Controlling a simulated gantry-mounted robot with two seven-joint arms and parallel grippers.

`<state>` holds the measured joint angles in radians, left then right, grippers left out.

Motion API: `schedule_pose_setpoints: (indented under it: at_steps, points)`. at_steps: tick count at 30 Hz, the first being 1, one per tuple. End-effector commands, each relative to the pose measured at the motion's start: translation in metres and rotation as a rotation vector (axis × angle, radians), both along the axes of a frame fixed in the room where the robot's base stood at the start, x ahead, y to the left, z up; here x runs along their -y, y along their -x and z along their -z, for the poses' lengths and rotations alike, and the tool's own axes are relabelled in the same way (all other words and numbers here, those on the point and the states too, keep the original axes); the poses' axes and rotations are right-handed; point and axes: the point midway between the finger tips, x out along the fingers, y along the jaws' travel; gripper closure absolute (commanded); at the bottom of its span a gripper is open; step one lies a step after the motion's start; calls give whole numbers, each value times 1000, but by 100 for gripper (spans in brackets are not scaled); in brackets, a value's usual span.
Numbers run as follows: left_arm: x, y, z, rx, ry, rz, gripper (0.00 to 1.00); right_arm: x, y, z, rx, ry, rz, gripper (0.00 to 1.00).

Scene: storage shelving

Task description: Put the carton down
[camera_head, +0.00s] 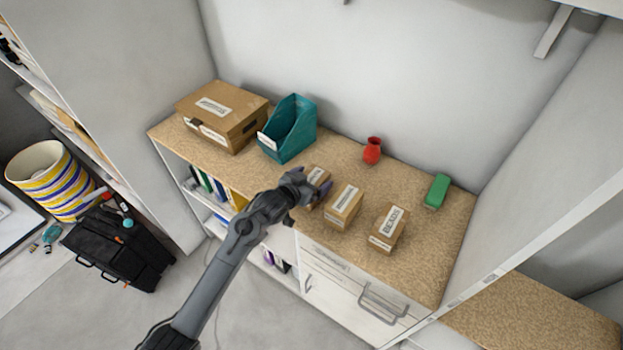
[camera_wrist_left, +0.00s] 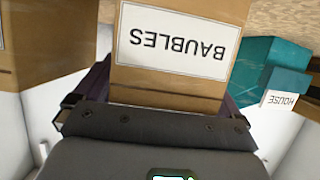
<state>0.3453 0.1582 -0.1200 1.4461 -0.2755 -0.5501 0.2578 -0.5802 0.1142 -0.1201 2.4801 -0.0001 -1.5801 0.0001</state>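The carton held by my left gripper (camera_head: 308,190) is a small brown box with a white label; it shows partly in the head view (camera_head: 316,176), the arm hiding much of it. In the left wrist view the carton (camera_wrist_left: 178,40) fills the space between the purple fingers, its label reading BAUBLES upside down. The fingers lie against its two sides. It is at the speckled brown counter top (camera_head: 345,165), left of two similar cartons; I cannot tell whether its base touches the counter. My right gripper is not in view.
Two labelled cartons, a near one (camera_head: 343,206) and another (camera_head: 388,229), stand to the right. A teal file holder (camera_head: 290,130) and large box (camera_head: 222,115) stand left. A red vase (camera_head: 373,150) and green block (camera_head: 437,190) stand behind. Counter between vase and green block is clear.

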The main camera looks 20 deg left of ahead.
Motion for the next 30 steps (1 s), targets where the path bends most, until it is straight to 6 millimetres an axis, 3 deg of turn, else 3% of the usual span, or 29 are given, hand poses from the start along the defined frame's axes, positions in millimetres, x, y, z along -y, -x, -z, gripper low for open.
schedule_pose_setpoints:
  at_steps: [10,14,30]
  points:
    - [0,0,-5,1,0,0,0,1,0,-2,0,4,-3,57]
    - [-3,9,-7,0,0,0,0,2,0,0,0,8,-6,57]
    - [-22,87,-40,0,-1,-1,0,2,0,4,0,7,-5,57]
